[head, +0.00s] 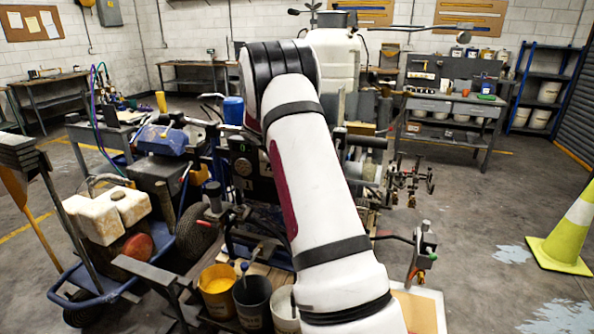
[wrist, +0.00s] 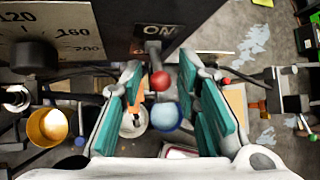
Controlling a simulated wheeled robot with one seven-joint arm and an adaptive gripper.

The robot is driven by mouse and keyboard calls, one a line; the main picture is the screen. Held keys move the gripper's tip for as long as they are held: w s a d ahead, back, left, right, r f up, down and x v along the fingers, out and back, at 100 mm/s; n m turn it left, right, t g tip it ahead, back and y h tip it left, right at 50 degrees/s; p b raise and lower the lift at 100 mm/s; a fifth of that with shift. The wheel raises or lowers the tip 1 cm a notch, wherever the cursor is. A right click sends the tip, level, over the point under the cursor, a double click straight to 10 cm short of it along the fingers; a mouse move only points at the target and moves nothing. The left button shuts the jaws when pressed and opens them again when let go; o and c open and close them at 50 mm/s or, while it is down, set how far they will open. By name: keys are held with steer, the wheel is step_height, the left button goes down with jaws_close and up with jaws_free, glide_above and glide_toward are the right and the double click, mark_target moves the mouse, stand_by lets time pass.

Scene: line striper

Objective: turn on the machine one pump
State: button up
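The line striper machine (head: 245,165) stands mid-picture in the head view, largely hidden behind my white arm. In the wrist view a dark panel of it carries an "ON" label (wrist: 159,30). Below that label, a short metal lever ends in a red ball knob (wrist: 159,81). My gripper (wrist: 160,85) has teal-padded fingers spread apart, one on each side of the red knob in the picture. No contact with the knob is visible. My gripper is not visible in the head view.
A dial plate (wrist: 50,32) with numbers and a black knob (wrist: 35,56) is at upper left in the wrist view. A yellow paint bucket (head: 218,285) and a dark bucket (head: 252,300) stand low in front. A yellow-green cone (head: 565,235) stands right; floor before it is clear.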

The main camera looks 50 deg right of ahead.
steer(key=shift+r, duration=0.15)
steer(key=v, duration=1.1)
steer(key=shift+a+r, duration=0.2)
steer(key=shift+a, duration=0.15)
